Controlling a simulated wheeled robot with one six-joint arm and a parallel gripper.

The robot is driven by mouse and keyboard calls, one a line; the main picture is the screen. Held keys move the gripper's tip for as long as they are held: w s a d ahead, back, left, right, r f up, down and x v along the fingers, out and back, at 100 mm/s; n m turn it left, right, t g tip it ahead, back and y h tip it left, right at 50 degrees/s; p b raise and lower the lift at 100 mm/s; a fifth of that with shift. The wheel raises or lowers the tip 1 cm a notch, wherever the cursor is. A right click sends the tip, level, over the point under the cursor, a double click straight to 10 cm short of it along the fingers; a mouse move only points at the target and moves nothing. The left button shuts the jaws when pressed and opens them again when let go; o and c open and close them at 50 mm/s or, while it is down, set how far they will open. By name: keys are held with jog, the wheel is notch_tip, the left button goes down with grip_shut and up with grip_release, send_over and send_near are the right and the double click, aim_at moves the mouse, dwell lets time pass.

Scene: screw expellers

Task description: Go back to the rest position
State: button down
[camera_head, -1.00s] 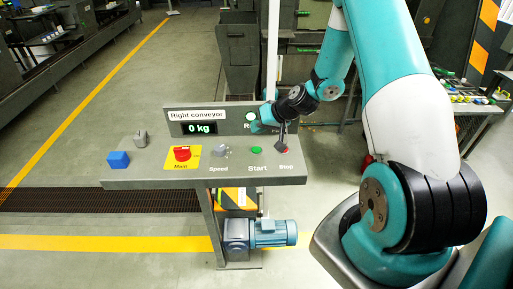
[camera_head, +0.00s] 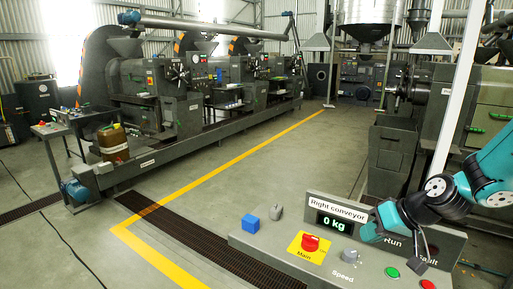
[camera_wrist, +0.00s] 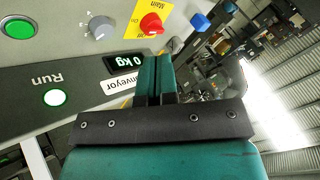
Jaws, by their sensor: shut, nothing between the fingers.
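My gripper (camera_head: 370,234) is at the right of the control panel, in front of its upright back plate and close to the Run label. Its teal fingers (camera_wrist: 154,75) are shut and empty in the wrist view, pointing past the weight display. The Right conveyor panel (camera_head: 275,246) fills the lower right of the head view. Its display (camera_head: 336,223) reads 0 kg. The red Main switch (camera_head: 310,242), grey Speed knob (camera_head: 348,256) and green Start button (camera_head: 392,272) show on it. The Run lamp (camera_wrist: 55,97) glows in the wrist view. My arm comes in from the right.
A blue cube (camera_head: 250,225) and a small grey object (camera_head: 276,212) sit at the panel's left end. A white post (camera_head: 458,100) stands behind the panel near my arm. Screw expellers (camera_head: 150,90) line the left. The floor between the machine rows is clear.

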jog(key=s+a+r+n+g+b, duration=0.2)
jog(key=s+a+r+n+g, duration=0.3)
jog(key=s+a, duration=0.7)
jog(key=s+r+h+b, duration=0.1)
jog(key=s+r+h, duration=0.1)
jog(key=s, duration=1)
jog(key=shift+s+r+n, duration=0.3)
jog(key=shift+r+n, duration=0.1)
jog(key=shift+r, duration=0.25)
